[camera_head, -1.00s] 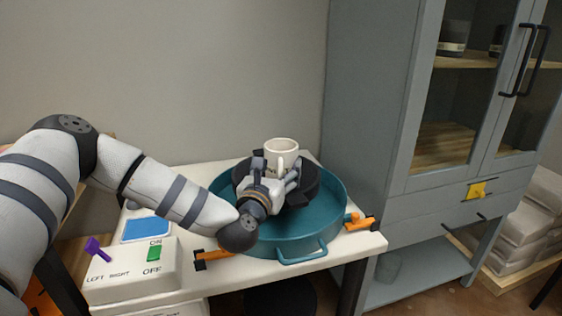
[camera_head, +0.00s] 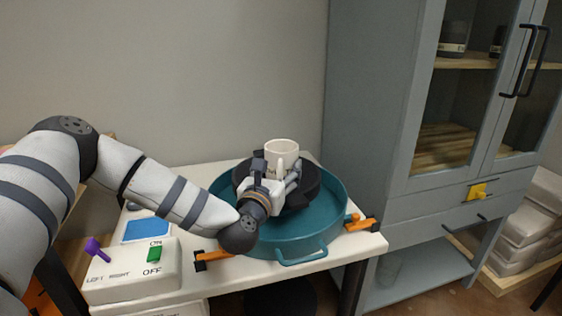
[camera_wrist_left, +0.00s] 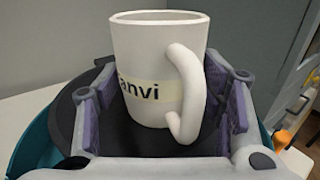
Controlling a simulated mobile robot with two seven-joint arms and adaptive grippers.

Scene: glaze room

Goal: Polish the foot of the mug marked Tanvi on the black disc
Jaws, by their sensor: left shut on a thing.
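The white mug (camera_head: 281,149) is upright over the black disc (camera_head: 311,187) in the head view. In the left wrist view the mug (camera_wrist_left: 147,55) shows a label reading "anvi", its first letter cut off, and its handle faces the camera. My left gripper (camera_head: 276,176) is shut on the mug, with a finger on each side of it; both fingers show in the left wrist view (camera_wrist_left: 160,95). The mug's foot is low at the disc; I cannot tell whether it touches. The disc sits inside a round teal basin (camera_head: 335,205). My right gripper is not in view.
A control box (camera_head: 130,272) with a purple lever (camera_head: 97,248), LEFT/RIGHT marks and a green ON/OFF switch (camera_head: 154,251) stands at the table's front left. Orange clamps (camera_head: 362,223) flank the basin. A grey cabinet (camera_head: 370,120) stands close at right.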

